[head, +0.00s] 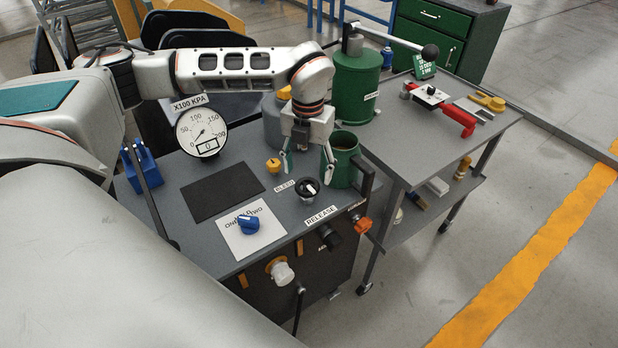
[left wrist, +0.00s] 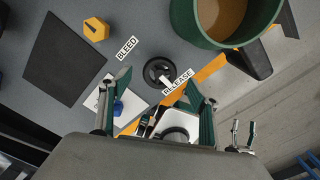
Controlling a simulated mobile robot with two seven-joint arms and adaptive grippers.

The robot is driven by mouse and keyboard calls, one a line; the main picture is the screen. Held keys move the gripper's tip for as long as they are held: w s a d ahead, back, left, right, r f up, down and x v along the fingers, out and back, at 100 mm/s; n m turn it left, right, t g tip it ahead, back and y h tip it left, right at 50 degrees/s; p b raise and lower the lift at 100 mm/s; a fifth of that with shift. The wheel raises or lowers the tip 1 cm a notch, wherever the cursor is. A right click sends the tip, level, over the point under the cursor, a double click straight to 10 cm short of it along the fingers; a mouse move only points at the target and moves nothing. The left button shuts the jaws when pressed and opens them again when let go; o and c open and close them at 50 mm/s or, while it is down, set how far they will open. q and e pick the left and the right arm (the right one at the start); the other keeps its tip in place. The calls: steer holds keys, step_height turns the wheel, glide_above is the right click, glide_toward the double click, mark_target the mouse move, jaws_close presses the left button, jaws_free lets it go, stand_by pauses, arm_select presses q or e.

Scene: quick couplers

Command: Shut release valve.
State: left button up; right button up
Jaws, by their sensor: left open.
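A round black knob with a white pointer (head: 308,190) stands on the grey bench top, just behind the RELEASE label (head: 320,215). It also shows in the left wrist view (left wrist: 159,71), with the RELEASE label (left wrist: 177,81) partly beside it. A yellow knob (head: 273,165) stands to its left near the BLEED label (head: 285,186). My left gripper (head: 308,170) points down, open and empty, above the black knob and apart from it. In the left wrist view its two fingers (left wrist: 158,88) are spread on either side below the knob.
A green open cup (head: 340,160) stands close right of the gripper. A pressure gauge (head: 201,132), a dark mat (head: 222,191) and a blue knob on a white plate (head: 248,224) are left. A green canister (head: 357,88) with a long lever is behind. Orange and black fittings are on the front.

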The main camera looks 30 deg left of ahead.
mark_target(308, 183)
arm_select(q)
steer(key=shift+f, duration=1.85)
steer(key=c, duration=1.1)
